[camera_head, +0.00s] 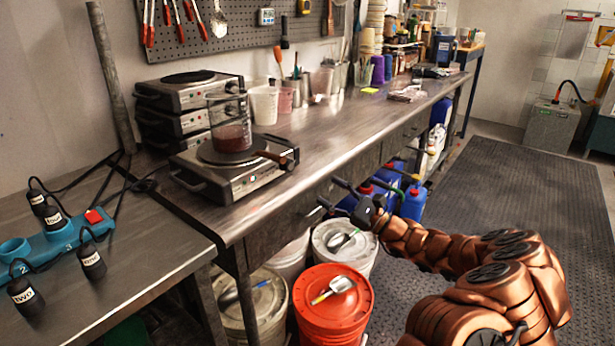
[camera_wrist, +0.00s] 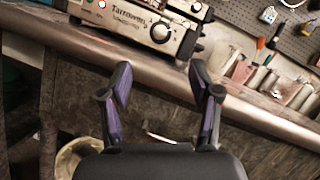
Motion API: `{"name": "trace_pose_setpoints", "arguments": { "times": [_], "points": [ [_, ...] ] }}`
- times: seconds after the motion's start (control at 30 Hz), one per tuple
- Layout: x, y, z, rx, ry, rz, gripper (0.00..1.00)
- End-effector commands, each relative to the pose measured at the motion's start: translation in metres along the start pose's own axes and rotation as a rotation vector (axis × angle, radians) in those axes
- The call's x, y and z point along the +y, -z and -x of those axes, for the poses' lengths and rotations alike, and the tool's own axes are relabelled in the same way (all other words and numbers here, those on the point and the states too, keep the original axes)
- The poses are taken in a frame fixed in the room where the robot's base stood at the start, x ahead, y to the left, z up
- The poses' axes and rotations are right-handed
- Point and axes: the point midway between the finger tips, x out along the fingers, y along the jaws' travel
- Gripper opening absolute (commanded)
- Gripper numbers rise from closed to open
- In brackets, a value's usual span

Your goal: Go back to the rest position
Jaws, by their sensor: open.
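My gripper (camera_head: 345,198) is at the end of my copper-coloured arm, just in front of the steel bench's front side, above the buckets. In the wrist view my gripper (camera_wrist: 162,95) shows two dark fingers spread apart with nothing between them. The red-orange bucket (camera_head: 333,318) stands on the floor below, with a scoop (camera_head: 340,285) on its lid. A white bucket (camera_head: 345,240) behind it also has a scoop on its lid. Another pale bucket (camera_head: 252,300) stands left, under the bench.
The steel bench (camera_head: 320,135) carries a hot plate (camera_head: 235,172) with a glass beaker (camera_head: 230,125) of reddish liquid. Blue containers (camera_head: 412,203) stand beyond my gripper. The dark floor mat (camera_head: 520,190) is clear at right.

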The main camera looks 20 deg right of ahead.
Motion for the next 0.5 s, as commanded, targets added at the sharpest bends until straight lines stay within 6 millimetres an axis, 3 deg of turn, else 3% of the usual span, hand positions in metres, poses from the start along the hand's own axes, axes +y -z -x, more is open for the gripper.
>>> {"name": "trace_pose_setpoints", "arguments": {
  "times": [0.17, 0.27, 0.4, 0.5],
  "points": [
    [0.008, -0.009, -0.009, -0.012, -0.032, 0.009, 0.63],
    [0.031, -0.029, -0.028, -0.038, -0.117, 0.033, 0.63],
    [0.088, -0.076, -0.06, -0.091, -0.319, 0.103, 0.63],
    [0.137, -0.109, -0.073, -0.124, -0.483, 0.165, 0.63]
  ]
}}
